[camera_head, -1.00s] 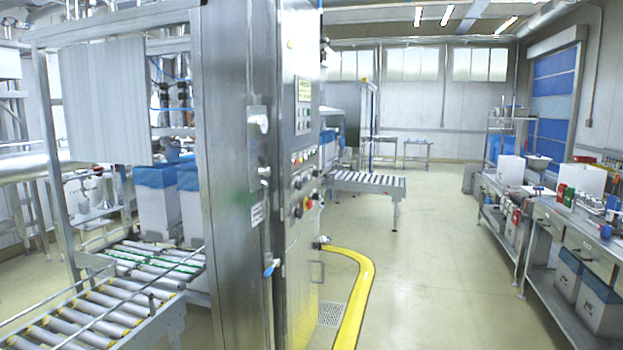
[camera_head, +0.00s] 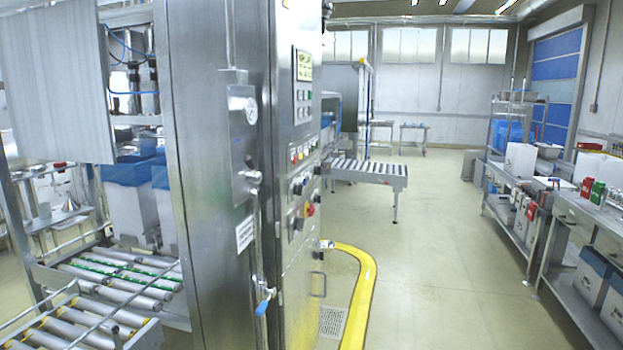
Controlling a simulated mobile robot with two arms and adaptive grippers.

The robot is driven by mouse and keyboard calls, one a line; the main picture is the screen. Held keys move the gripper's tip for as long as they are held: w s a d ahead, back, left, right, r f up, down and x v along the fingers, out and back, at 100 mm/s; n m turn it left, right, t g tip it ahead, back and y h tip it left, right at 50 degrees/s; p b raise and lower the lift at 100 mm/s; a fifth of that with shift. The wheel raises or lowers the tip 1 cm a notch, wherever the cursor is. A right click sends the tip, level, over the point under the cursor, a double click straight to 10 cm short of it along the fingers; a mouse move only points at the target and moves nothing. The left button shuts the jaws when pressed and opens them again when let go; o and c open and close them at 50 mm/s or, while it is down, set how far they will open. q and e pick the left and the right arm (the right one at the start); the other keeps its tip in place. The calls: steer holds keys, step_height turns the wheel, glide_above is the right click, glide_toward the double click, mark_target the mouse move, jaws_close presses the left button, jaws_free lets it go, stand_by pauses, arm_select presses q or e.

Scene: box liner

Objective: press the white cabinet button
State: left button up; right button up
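The tall steel cabinet (camera_head: 222,285) stands left of centre in the head view. Its control panel face (camera_head: 302,250) is turned to the right and seen at a steep angle. On that face are a keypad (camera_head: 303,100), a row of small coloured buttons (camera_head: 304,150), dark knobs (camera_head: 298,186) and a red knob (camera_head: 310,210). A white button cannot be told apart for certain at this angle and size. Neither of my grippers is in view.
A roller conveyor (camera_head: 115,280) lies at the left, and another (camera_head: 366,174) stands beyond the cabinet. A steel workbench (camera_head: 570,215) runs along the right. The floor between (camera_head: 450,270) is clear.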

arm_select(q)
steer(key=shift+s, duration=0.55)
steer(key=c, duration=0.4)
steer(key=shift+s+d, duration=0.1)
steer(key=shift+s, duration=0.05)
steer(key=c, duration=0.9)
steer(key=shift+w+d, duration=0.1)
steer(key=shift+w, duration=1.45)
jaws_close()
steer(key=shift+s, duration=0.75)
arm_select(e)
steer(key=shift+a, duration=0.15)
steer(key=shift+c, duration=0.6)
